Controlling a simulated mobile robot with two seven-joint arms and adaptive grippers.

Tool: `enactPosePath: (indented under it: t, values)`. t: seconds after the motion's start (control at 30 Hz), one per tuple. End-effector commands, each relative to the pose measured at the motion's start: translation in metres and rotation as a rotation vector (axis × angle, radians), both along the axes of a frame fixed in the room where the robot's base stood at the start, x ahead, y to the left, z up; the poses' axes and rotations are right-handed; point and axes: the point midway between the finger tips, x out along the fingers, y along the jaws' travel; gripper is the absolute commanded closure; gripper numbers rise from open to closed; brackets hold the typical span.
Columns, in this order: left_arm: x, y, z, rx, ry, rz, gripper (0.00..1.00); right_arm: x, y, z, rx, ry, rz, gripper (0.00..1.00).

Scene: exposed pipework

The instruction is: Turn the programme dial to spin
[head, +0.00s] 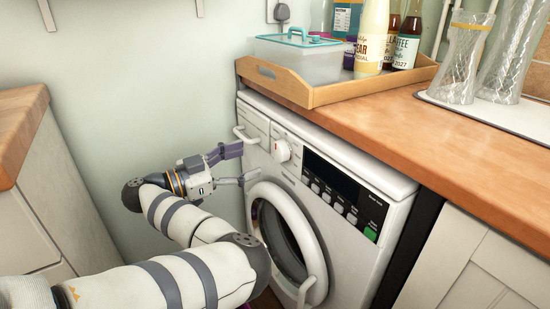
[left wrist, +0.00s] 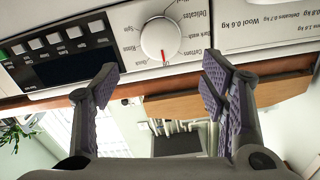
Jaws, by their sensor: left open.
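The programme dial (head: 282,151) is a round white knob on the front panel of the white washing machine (head: 345,212). In the left wrist view the dial (left wrist: 160,38) appears upside down, with small programme words around it. My left gripper (head: 244,163) is open and empty in front of the panel, left of the dial. In the left wrist view its two fingers (left wrist: 160,80) are spread to either side below the dial, apart from it. My right gripper is not in view.
The drawer handle (head: 245,135) is close to my left fingers. The round door (head: 287,240) is below. A dark display and buttons (head: 335,197) lie right of the dial. A wooden tray (head: 330,93) with bottles and a box stands on the worktop (head: 470,140). A cabinet stands left.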

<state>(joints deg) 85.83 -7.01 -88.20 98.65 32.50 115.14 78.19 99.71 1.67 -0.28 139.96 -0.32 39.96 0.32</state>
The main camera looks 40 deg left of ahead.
Motion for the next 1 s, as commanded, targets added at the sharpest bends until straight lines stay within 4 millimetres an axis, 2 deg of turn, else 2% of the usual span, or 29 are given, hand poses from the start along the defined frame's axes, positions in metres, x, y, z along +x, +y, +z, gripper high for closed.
enactPosePath:
  t: [0.03,0.23,0.33,0.5,0.8,1.0]
  values:
    - [0.011,-0.005,-0.011,-0.002,0.004,0.000,0.34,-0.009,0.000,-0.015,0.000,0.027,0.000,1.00]
    - [0.039,-0.016,-0.011,0.000,0.004,0.003,0.34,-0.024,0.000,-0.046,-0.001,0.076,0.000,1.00]
    - [0.060,-0.025,-0.012,0.001,0.004,0.001,0.34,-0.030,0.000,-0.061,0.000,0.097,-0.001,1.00]
    - [0.078,-0.032,-0.003,0.002,0.003,0.003,0.34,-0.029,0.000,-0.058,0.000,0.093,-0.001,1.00]
    - [0.082,-0.033,-0.002,0.002,0.001,0.005,0.34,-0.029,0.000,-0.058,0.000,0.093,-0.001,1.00]
    - [0.082,-0.033,-0.002,0.002,0.002,0.006,0.80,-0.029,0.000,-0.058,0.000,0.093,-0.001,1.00]
